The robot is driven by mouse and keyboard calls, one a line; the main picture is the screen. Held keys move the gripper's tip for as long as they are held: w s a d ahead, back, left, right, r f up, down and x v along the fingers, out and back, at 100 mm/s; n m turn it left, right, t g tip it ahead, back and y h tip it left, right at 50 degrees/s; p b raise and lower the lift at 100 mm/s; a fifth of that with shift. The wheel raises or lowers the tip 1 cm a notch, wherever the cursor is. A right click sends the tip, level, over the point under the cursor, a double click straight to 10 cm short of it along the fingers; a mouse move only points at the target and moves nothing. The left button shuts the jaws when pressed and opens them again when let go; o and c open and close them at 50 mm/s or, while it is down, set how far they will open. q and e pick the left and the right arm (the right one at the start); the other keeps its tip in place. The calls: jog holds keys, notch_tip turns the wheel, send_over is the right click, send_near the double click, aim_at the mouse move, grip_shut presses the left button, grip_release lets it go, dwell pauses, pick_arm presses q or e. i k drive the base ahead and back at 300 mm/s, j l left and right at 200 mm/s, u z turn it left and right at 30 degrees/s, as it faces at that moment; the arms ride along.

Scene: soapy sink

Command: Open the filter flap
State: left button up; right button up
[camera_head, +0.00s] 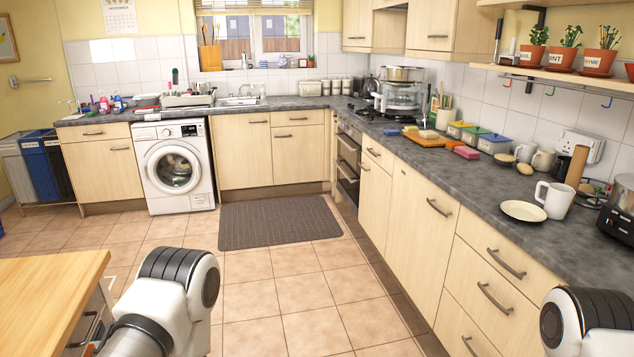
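A white washing machine (196,144) stands under the worktop at the back left, between beige cabinets. Its round door looks shut. Only links of my two arms show, at the bottom left and the bottom right corner. Neither of my grippers is in view. Both arms are far from the washing machine.
A grey mat (279,222) lies on the tiled floor before the back cabinets. A wooden-topped unit (45,295) stands at the front left. A worktop (455,180) over drawers runs along the right. Bins (36,165) stand at the far left. The tiled floor between is clear.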

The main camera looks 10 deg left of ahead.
aim_at(199, 201)
jog(key=i+j+u, duration=0.25)
jog(key=i+u, duration=0.15)
jog(key=i, duration=0.65)
jog(key=i+l+u, duration=0.1)
jog(key=i+u, duration=0.3)
jog(key=i, duration=2.8)
jog(key=i+l+u, duration=0.1)
jog(key=i, duration=1)
jog(key=i+l, duration=0.1)
jog(key=i, duration=1)
jog(key=i+l, duration=0.1)
jog(key=i, duration=0.95)
